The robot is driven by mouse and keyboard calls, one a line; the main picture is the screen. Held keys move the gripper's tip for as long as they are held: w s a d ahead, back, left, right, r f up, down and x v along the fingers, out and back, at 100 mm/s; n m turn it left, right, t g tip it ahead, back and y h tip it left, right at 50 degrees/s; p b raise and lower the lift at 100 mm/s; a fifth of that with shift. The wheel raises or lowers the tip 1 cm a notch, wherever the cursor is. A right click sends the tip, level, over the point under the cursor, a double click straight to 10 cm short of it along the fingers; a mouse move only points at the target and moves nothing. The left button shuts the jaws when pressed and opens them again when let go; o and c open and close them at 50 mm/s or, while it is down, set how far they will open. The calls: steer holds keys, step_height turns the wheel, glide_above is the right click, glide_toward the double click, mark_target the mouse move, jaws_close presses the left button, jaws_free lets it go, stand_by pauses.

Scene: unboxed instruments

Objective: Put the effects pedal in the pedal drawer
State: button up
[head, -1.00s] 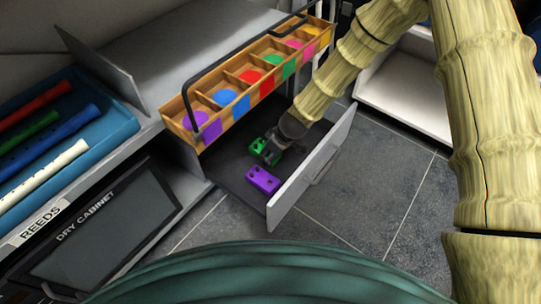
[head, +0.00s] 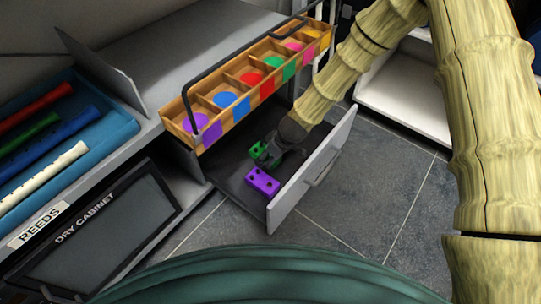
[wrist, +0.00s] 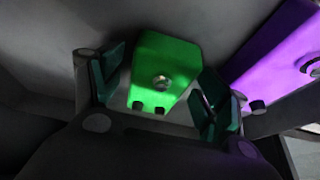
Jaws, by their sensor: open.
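A green effects pedal (head: 257,151) lies on the floor of the open pedal drawer (head: 235,186). In the wrist view the green pedal (wrist: 165,60) shows a round silver footswitch and dark knobs. My gripper (head: 271,156) is low inside the drawer and partly hides the green pedal in the head view. In the wrist view my gripper (wrist: 162,88) is open, with one finger on each side of the pedal's near end and visible gaps beside it. I cannot tell whether either finger touches it.
A purple pedal (head: 262,181) lies beside the green one; it also shows in the wrist view (wrist: 275,62). The drawer front (head: 310,172) stands close to the right. A wooden caddy (head: 250,88) with coloured compartments and a dark handle sits above the drawer.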

steer(key=p+v, duration=0.6)
steer(key=v, duration=0.6)
steer(key=shift+p, duration=0.4)
steer(key=shift+r, duration=0.1)
stand_by(0.5)
